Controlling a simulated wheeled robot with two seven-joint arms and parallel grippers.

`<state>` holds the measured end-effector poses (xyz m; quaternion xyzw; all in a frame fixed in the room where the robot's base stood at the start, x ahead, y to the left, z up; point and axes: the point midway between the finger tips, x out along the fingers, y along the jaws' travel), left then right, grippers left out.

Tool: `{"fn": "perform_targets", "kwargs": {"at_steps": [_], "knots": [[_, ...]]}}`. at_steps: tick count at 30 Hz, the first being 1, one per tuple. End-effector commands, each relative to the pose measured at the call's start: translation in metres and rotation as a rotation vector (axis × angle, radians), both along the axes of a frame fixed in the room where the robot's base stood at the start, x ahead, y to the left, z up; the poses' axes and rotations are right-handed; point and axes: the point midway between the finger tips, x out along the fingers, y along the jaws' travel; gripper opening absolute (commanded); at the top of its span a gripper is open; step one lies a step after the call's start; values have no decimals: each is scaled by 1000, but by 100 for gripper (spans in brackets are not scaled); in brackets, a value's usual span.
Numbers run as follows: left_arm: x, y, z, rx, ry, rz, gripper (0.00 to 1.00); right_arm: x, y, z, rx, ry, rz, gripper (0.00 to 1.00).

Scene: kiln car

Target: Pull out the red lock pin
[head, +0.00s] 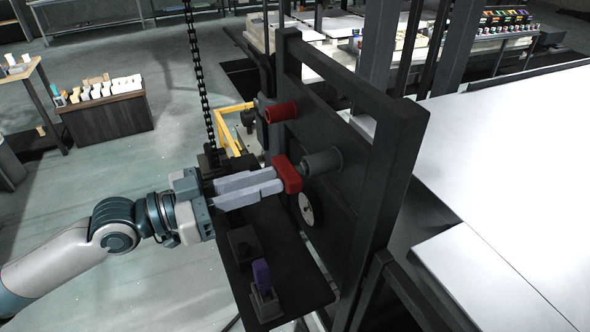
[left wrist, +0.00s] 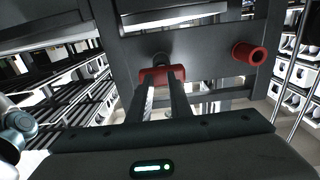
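My left gripper (head: 280,180) is at a red crossbar handle (head: 287,174) in front of a grey round socket (head: 322,162) on the dark upright frame. The handle also shows at the fingertips in the left wrist view (left wrist: 162,75). The two fingers are apart with a narrow gap, and the handle reaches across both of them. The handle hides the tips, so I cannot tell whether they clamp it. A second red part, a round hollow cylinder (head: 281,111), sticks out of the frame above; it also shows in the left wrist view (left wrist: 248,54). My right gripper is not in view.
A dark shelf below my gripper carries a purple piece (head: 261,275) in a holder. A pale disc (head: 306,208) is on the frame's face. A chain (head: 196,75) hangs beside my gripper. Wide white slabs (head: 520,170) lie to the right.

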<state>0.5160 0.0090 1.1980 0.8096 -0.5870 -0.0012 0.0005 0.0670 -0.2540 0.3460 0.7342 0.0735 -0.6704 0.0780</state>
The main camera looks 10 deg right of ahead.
Motion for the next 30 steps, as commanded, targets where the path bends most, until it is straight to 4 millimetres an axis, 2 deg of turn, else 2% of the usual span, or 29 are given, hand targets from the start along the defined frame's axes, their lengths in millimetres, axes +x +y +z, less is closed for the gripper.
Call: {"fn": "perform_targets", "kwargs": {"at_steps": [8, 14, 29, 30], "knots": [[-2, 0, 0, 0, 1, -4, 20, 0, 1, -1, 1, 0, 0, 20], [-3, 8, -2, 0, -1, -2, 20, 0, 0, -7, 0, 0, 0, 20], [-19, 59, -3, -1, -1, 0, 20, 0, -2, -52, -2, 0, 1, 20], [-19, 60, -2, -1, 0, -1, 20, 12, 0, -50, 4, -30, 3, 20]]}}
